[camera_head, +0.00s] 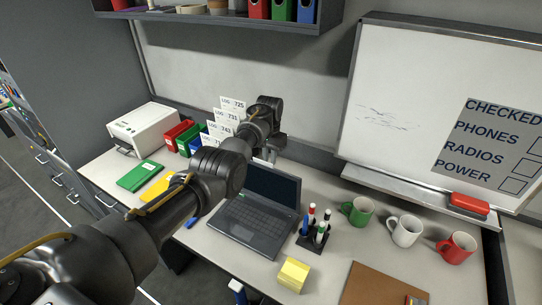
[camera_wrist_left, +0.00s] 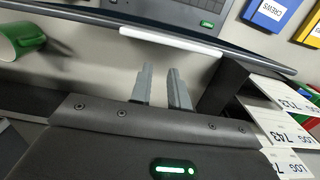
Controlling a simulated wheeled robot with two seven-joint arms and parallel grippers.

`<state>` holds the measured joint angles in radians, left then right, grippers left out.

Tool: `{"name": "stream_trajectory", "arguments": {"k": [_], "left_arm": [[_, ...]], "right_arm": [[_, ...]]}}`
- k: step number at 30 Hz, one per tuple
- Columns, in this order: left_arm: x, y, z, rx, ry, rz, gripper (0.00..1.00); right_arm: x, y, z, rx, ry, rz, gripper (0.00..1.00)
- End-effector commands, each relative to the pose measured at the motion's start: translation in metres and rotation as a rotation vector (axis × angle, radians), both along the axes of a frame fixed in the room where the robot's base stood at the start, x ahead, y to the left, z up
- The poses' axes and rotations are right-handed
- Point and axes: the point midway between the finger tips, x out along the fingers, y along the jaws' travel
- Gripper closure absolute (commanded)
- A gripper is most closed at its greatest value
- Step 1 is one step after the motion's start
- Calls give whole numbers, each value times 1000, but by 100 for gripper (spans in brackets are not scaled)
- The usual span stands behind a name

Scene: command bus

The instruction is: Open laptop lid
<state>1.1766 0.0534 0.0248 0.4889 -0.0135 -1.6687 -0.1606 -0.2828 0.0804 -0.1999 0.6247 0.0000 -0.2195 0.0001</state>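The dark laptop (camera_head: 252,222) stands on the desk with its lid (camera_head: 272,184) raised, the dark screen and keyboard both showing. My left arm reaches over from the left, and my left gripper (camera_head: 270,152) is behind the top of the lid, its fingers mostly hidden there. In the left wrist view the two grey fingers (camera_wrist_left: 162,88) are apart with a narrow empty gap and point toward the lid's edge (camera_wrist_left: 110,22). Part of the keyboard (camera_wrist_left: 172,8) shows beyond that edge. I cannot tell whether the fingers touch the lid. My right gripper is out of view.
A pen holder (camera_head: 312,240) with markers stands right of the laptop, near green (camera_head: 358,210), white (camera_head: 405,230) and red (camera_head: 457,247) mugs. Yellow notes (camera_head: 293,274) lie in front. Log cards (camera_head: 225,115) and coloured bins (camera_head: 180,135) stand back left, near a white printer (camera_head: 143,128).

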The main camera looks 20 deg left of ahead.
Motion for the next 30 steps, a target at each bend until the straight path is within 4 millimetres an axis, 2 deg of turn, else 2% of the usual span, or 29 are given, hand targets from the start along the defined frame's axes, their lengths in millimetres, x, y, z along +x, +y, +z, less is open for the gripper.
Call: {"name": "stream_trajectory", "arguments": {"k": [1, 4, 8, 14, 17, 24, 27, 30], "left_arm": [[0, 0, 4, 0, -7, 0, 75], [-3, 0, 6, 0, -8, -1, 62], [-2, -1, 6, 0, -8, -3, 45], [3, -2, 4, 1, -3, -4, 19], [3, -2, 3, 2, -3, -3, 6], [3, -1, 3, 1, -3, -2, 5], [3, -2, 6, 1, -3, -3, 5], [4, -3, 12, 2, -3, -4, 5]], "right_arm": [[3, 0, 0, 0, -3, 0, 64], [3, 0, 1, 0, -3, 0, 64], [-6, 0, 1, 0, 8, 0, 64], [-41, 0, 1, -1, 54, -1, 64], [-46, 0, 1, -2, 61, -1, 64], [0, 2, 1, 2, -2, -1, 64], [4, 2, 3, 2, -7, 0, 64], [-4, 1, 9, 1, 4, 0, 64]]}}
